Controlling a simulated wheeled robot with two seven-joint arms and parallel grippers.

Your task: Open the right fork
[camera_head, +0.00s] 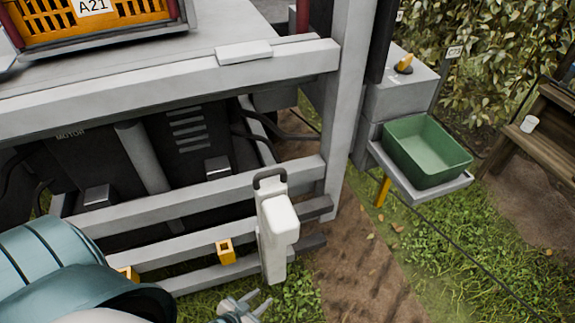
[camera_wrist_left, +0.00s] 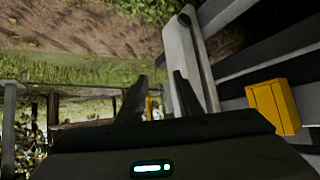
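A pale upright bar (camera_head: 274,235) with a dark loop handle (camera_head: 270,176) at its top stands against the lower rails of the grey frame; it appears to be the right fork, folded up. My left gripper (camera_head: 255,302) shows at the bottom edge of the head view, just below and left of the bar's foot. In the left wrist view the two dark fingers (camera_wrist_left: 158,97) are apart with nothing between them. A pale bar (camera_wrist_left: 190,60) with a dark knob lies just right of the right finger; I cannot tell whether they touch. My right gripper is not in view.
The grey rails (camera_head: 190,206) run behind the bar. A yellow bracket (camera_head: 226,252) sits on the lower rail, and a yellow block also shows in the left wrist view (camera_wrist_left: 273,106). A green bin (camera_head: 425,150) stands at right. Grass and dirt path (camera_head: 365,265) right of the bar are clear.

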